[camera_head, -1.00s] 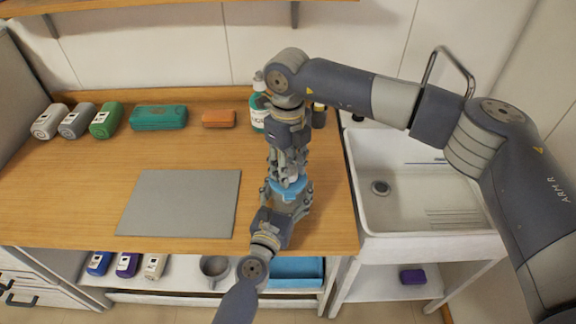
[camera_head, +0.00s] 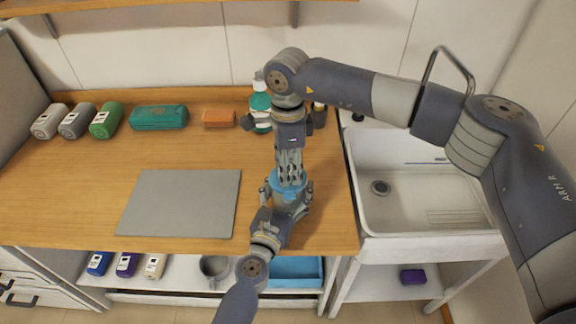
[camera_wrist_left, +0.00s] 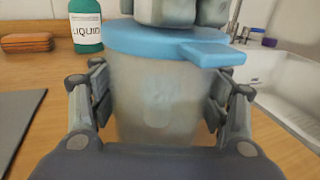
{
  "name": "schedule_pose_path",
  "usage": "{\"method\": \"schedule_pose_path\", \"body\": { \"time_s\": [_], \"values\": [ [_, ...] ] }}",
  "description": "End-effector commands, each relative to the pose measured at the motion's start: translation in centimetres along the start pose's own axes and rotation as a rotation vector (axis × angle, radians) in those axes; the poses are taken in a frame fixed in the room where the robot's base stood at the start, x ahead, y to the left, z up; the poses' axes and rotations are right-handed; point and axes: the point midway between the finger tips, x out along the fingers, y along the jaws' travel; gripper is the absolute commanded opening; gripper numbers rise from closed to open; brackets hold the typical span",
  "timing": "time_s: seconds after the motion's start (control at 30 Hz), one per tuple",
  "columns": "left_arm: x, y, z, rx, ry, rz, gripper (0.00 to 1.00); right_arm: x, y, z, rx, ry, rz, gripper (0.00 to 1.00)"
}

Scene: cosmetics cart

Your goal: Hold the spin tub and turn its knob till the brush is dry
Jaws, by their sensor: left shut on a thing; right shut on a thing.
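The spin tub (camera_wrist_left: 155,95) is a cloudy, see-through tub with a blue lid (camera_wrist_left: 150,38). It stands on the wooden counter, upright. My left gripper (camera_head: 288,198) is shut on the tub, with a finger on each side of its wall. My right gripper (camera_head: 290,170) comes down from above onto the top of the lid; its fingers also show in the left wrist view (camera_wrist_left: 178,10). It is shut on the knob, which its fingers hide. A pale blurred shape shows inside the tub; I cannot tell the brush clearly.
A green bottle labelled liquid (camera_head: 261,108) stands behind the tub. A grey mat (camera_head: 182,203) lies to the left. A sink (camera_head: 415,190) is at right.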

Motion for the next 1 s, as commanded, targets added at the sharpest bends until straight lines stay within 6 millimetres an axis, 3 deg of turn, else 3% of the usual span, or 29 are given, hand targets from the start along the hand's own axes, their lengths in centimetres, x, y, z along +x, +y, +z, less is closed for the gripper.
{"method": "schedule_pose_path", "body": {
  "time_s": [1.0],
  "values": [
    [-0.02,0.09,0.06,-0.003,-0.001,0.002,0.36,-0.03,-0.26,-0.28,-0.960,0.007,-0.002,0.11]
  ]
}}
